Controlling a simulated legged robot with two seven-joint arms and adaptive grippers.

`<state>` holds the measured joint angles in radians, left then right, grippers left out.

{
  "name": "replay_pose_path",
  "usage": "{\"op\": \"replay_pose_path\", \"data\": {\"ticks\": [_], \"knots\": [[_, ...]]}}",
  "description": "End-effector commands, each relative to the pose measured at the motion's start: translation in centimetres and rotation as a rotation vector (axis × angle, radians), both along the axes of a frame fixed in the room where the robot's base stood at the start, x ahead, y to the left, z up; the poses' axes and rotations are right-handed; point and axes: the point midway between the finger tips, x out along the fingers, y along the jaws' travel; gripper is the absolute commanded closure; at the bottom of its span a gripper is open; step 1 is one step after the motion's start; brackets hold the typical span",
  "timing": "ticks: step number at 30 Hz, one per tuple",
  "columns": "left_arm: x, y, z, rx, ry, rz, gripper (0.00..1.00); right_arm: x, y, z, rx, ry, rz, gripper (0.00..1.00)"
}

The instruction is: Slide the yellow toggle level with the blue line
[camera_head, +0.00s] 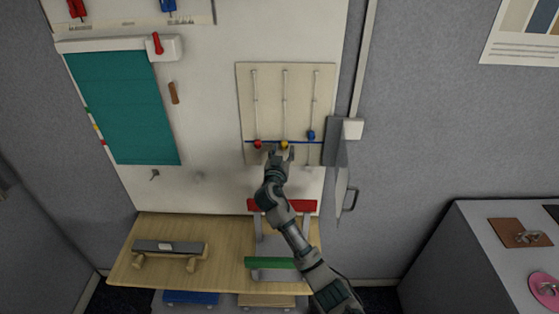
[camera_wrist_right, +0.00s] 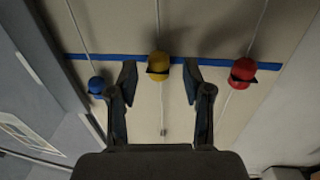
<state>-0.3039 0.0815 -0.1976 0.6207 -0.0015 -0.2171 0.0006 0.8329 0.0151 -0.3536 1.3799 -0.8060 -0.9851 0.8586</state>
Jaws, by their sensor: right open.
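The yellow toggle (camera_head: 285,145) sits on the middle cord of a beige panel (camera_head: 264,98) on the wall. The blue line (camera_head: 304,142) runs across the panel's lower part. In the right wrist view the yellow toggle (camera_wrist_right: 158,66) overlaps the blue line (camera_wrist_right: 215,62). My right gripper (camera_head: 281,150) is open, with its fingertips just below and on either side of the yellow toggle; a gap shows on each side in the wrist view (camera_wrist_right: 160,85). The red toggle (camera_head: 257,144) is on the left cord at the line. The blue toggle (camera_head: 311,135) is on the right cord, slightly above it. My left gripper is not seen.
A teal blind (camera_head: 125,105) hangs left of the panel. A grey hinged part with a handle (camera_head: 342,170) stands close to its right. A wooden shelf (camera_head: 150,228) with a grey-topped block (camera_head: 168,248) and red and green pieces lies below.

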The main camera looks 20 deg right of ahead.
Motion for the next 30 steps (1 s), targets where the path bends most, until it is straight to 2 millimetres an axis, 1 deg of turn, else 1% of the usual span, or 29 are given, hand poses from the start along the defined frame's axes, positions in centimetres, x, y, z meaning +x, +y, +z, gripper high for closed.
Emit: {"op": "replay_pose_path", "data": {"ticks": [9,12,15,20,30], "knots": [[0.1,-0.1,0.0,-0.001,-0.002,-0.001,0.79,-6.2,3.1,-0.2,0.003,0.0,0.003,0.5],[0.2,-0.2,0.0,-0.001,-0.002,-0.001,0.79,-7.8,3.8,-0.2,0.003,0.001,0.003,0.5],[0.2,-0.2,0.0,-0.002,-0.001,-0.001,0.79,-8.8,4.3,-0.2,0.002,0.001,0.002,0.5],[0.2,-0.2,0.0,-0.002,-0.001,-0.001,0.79,-9.6,4.6,-0.2,0.001,0.003,0.0,0.5],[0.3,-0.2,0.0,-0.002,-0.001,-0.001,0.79,-9.6,4.6,-0.2,0.001,0.002,0.0,0.5]]}}
